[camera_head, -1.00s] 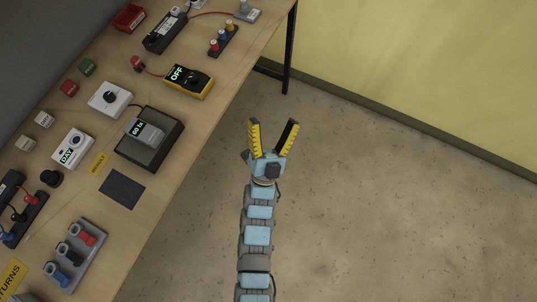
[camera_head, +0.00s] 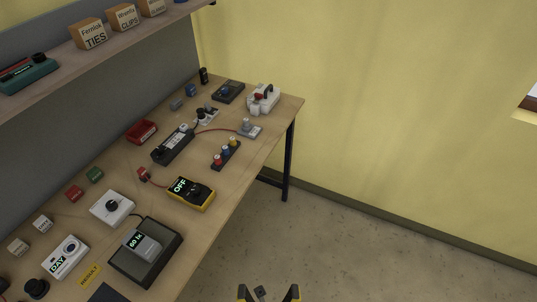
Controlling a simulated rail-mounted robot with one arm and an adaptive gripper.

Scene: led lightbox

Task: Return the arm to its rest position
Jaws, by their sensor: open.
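My gripper (camera_head: 268,293) shows only at the bottom edge of the head view. Its two yellow and black fingers stand apart with nothing between them. It is over the bare floor, to the right of the workbench (camera_head: 225,215) and apart from it. The rest of my arm is below the frame and hidden.
The wooden bench holds a yellow meter reading OFF (camera_head: 191,192), a dark box reading 60 lx (camera_head: 146,250), a white dial box (camera_head: 112,208) and a red bin (camera_head: 142,131). A shelf (camera_head: 110,50) overhangs at upper left. The floor (camera_head: 350,265) right of the bench is clear.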

